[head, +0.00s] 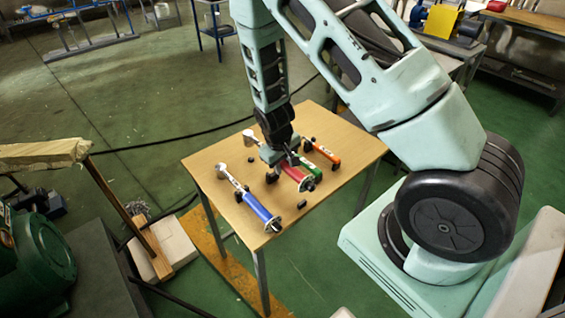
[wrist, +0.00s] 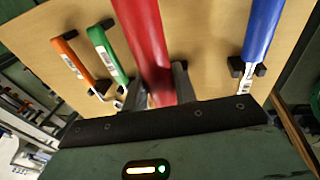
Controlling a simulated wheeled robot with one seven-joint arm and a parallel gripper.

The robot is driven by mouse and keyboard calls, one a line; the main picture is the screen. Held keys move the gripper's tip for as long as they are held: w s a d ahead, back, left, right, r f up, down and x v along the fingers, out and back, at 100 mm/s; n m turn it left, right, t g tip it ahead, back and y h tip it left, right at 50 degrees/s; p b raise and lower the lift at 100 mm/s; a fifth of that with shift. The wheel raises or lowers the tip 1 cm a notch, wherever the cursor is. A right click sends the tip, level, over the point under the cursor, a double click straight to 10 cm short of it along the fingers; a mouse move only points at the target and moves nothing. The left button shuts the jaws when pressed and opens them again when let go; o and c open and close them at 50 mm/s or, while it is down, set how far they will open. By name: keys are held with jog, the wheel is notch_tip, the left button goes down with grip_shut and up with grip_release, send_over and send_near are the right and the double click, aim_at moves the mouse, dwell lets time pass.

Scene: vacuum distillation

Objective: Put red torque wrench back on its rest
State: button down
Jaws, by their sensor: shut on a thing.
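The red torque wrench (head: 294,173) is over the wooden table, between the blue and green wrenches. My gripper (head: 284,158) is shut on it from above. In the wrist view the red handle (wrist: 147,40) runs up from between the fingers of my gripper (wrist: 165,85). It looks nearer to the camera than the other handles. Small black rest blocks (head: 272,178) stand on the table near it. Whether the red wrench touches its rest is hidden by my gripper and cannot be told.
The table (head: 217,163) also holds a blue wrench (head: 257,207), a green wrench (head: 312,167) and an orange wrench (head: 327,153), each lying on black blocks. The blue one also shows in the wrist view (wrist: 262,30). Bare tabletop lies at the front right.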

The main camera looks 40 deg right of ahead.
jog(key=shift+a+b+x, duration=0.25)
jog(key=shift+b+x, duration=0.55)
jog(key=shift+x, duration=0.35)
jog(key=shift+a+b+x, duration=0.25)
jog(key=shift+b+x, duration=0.5)
jog(key=shift+x, duration=0.4)
jog(key=shift+s+f+b, duration=0.2)
jog(key=shift+f+b, duration=0.75)
jog(key=shift+f, duration=0.65)
jog(key=c, duration=1.1)
grip_release()
jog(key=shift+r, duration=0.1)
jog(key=shift+o, duration=0.3)
jog(key=shift+s, duration=0.1)
jog(key=v, duration=1.7)
jog(key=s+a+r+n+y, duration=0.1)
jog(key=s+a+r+n, duration=0.15)
jog(key=s+a, duration=0.35)
jog(key=s+a+r+n+y, duration=0.1)
jog(key=s+a+r+y, duration=0.15)
jog(key=a, duration=0.65)
jog(key=s+a+r+n, duration=0.2)
jog(key=s+a, duration=0.1)
jog(key=s, duration=0.3)
jog(key=s+a+r+n+g, duration=0.1)
jog(key=s+a+r, duration=0.1)
jog(key=s, duration=0.5)
jog(key=shift+s+a+r+n, duration=0.3)
jog(key=shift+a+r+n, duration=0.1)
jog(key=shift+r, duration=0.1)
